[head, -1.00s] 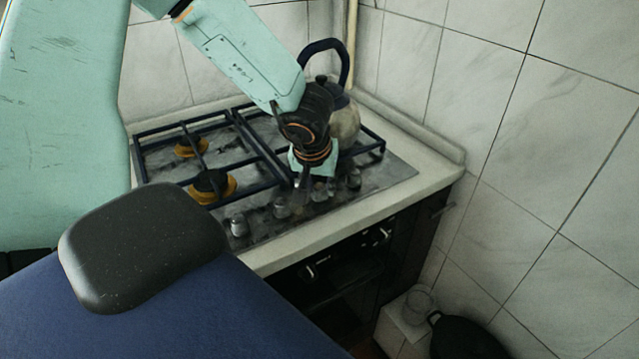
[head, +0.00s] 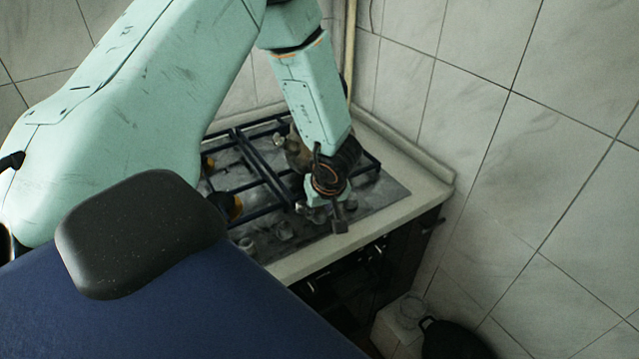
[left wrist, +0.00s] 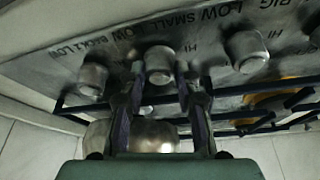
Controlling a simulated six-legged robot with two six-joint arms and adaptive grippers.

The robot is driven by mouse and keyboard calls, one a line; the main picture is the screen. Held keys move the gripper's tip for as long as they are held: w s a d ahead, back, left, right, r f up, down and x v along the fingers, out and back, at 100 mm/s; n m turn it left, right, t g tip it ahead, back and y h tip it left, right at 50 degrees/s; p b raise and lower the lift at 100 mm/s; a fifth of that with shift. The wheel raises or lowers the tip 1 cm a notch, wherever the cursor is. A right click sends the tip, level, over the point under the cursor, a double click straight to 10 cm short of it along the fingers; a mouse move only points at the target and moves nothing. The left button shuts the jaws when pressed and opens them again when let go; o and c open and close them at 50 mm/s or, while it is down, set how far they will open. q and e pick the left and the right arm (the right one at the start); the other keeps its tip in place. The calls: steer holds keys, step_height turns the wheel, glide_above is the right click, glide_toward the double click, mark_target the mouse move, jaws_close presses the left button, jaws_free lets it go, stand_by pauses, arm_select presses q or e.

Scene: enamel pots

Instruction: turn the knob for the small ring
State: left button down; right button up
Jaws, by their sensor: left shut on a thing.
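The knob for the small ring (left wrist: 160,65) is a worn metal knob below the word SMALL in the left wrist view. My left gripper (left wrist: 160,82) is shut on it, with one dark finger on each side. In the head view my left gripper (head: 336,218) points down at the front right of the hob (head: 378,195). It hides the held knob there. Which ring the knob feeds cannot be seen. My right gripper is not in view.
Other knobs flank the held one, one on the left (left wrist: 92,78) and one on the right (left wrist: 247,50). A kettle (head: 298,152) stands behind my gripper, partly hidden by my arm. Tiled walls close off the right. A dark pan (head: 455,340) is low at the right.

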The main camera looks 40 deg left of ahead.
arm_select(q)
steer(key=n+p, duration=0.1)
steer(key=p, duration=0.1)
steer(key=n+g+p, duration=0.1)
steer(key=n+p, duration=0.1)
steer(key=shift+d+r+p, duration=0.1)
steer(key=shift+r+p, duration=0.15)
steer(key=shift+p, duration=0.15)
steer(key=shift+f+n+g+p, duration=0.15)
steer(key=shift+n+g+p, duration=0.45)
steer(key=shift+n, duration=0.5)
steer(key=shift+w+n, duration=0.1)
steer(key=shift+n, duration=0.4)
steer(key=shift+w+f+n+g, duration=0.15)
steer(key=shift+n+g, duration=0.25)
steer(key=shift+n, duration=0.4)
steer(key=n+g+b, duration=0.1)
steer(key=n+b, duration=0.1)
steer(key=shift+n, duration=0.3)
steer(key=shift+n+b, duration=0.45)
steer(key=shift+n, duration=0.05)
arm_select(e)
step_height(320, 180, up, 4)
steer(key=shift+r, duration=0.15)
arm_select(q)
steer(key=shift+g, duration=0.3)
steer(key=c, duration=1)
jaws_free()
